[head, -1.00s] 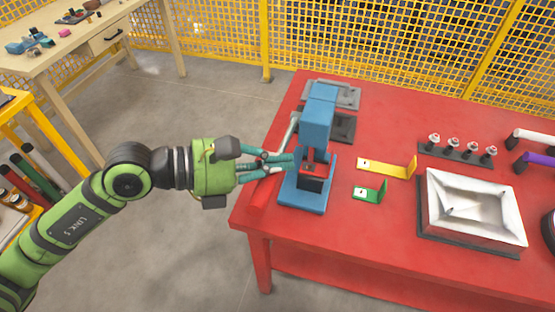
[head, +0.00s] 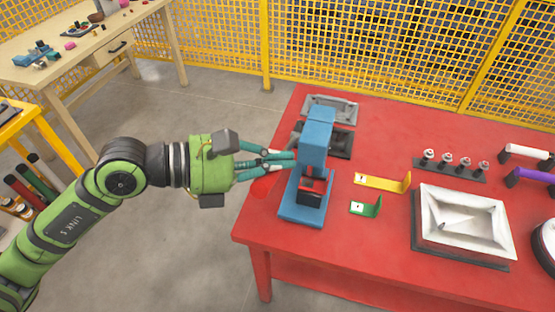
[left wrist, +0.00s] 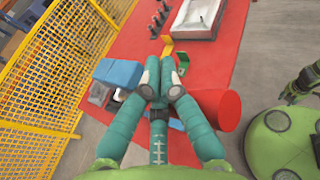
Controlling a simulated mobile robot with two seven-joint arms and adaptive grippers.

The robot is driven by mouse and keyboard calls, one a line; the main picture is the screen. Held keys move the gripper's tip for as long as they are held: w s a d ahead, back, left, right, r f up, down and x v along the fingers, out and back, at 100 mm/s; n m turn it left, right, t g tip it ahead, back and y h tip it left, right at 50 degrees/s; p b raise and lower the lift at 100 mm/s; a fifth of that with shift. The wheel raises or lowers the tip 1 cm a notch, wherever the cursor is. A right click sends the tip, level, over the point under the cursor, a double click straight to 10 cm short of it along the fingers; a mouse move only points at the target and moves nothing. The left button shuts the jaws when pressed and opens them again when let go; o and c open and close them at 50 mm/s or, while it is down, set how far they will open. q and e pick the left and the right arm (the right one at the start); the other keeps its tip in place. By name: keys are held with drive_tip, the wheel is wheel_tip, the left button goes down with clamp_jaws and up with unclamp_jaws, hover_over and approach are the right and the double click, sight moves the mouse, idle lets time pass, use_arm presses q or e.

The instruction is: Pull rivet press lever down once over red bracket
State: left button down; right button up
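The blue rivet press (head: 315,140) stands at the left end of the red table. The red bracket (head: 312,184) sits under its head, mostly covered. My left gripper (head: 292,161) is at the press's left side, its fingertips close together with nothing seen between them. The lever's thick red handle (head: 264,187) shows just below the fingers. In the left wrist view the handle (left wrist: 218,108) passes beneath the right finger of the gripper (left wrist: 160,82). The lever arm is mostly hidden. A dark green part at the wrist view's right edge may be my right gripper; its fingers are unclear.
A yellow bracket (head: 385,182) and a green bracket (head: 367,207) lie right of the press. A white tray (head: 468,225) and a rack of several rivets (head: 450,168) stand further right. Grey trays (head: 332,107) lie behind the press. Yellow mesh fencing closes the back.

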use_arm(q)
drive_tip(key=shift+r+p, duration=1.15)
drive_tip(key=shift+r, duration=0.85)
